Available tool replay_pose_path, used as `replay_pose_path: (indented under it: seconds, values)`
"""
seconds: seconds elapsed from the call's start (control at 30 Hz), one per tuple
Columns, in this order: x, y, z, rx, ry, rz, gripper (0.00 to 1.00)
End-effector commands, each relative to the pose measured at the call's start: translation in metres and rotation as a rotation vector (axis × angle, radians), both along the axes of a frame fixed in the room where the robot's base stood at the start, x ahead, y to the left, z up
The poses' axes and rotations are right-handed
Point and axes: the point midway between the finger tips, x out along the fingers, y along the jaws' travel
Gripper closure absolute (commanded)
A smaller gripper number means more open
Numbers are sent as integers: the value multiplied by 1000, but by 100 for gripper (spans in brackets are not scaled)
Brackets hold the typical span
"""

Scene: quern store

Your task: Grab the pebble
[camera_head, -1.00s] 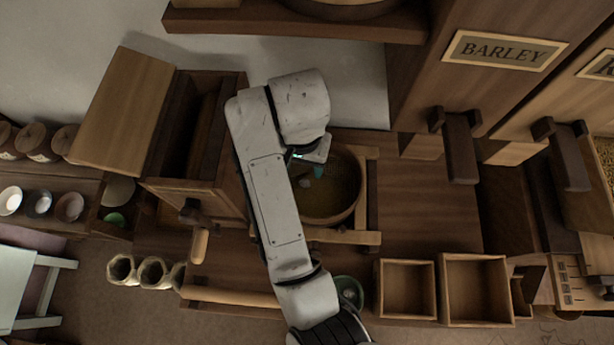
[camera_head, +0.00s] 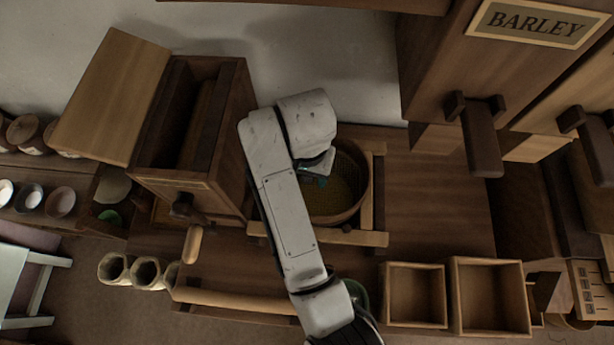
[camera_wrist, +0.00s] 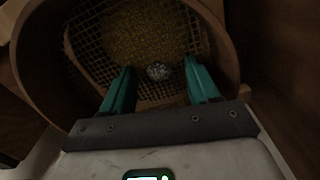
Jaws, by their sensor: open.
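The pebble (camera_wrist: 158,72) is a small, speckled grey lump on the mesh floor of a round wooden sieve (camera_wrist: 222,47). In the wrist view it lies between and just beyond the two teal fingers of my gripper (camera_wrist: 160,78), which are open and apart from it. In the head view my gripper (camera_head: 318,181) reaches down into the sieve (camera_head: 367,181) from its left side. The pebble cannot be made out in the head view, where my arm and gripper cover part of the sieve.
Yellow grain (camera_wrist: 140,35) covers part of the mesh. A wooden rail (camera_head: 352,238) runs along the near side of the sieve. A wooden box mill (camera_head: 228,150) stands close on the left. Two open wooden boxes, one of them here (camera_head: 416,323), sit at the lower right.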

Motion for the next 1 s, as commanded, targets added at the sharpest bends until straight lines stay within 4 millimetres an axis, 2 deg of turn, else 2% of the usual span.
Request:
replay_pose_path:
  seconds: [0.1,0.7,1.0]
  values:
    - [0,0,0,0,0,0,41]
    - [0,0,0,-1,0,0,98]
    - [0,0,2,0,-1,0,99]
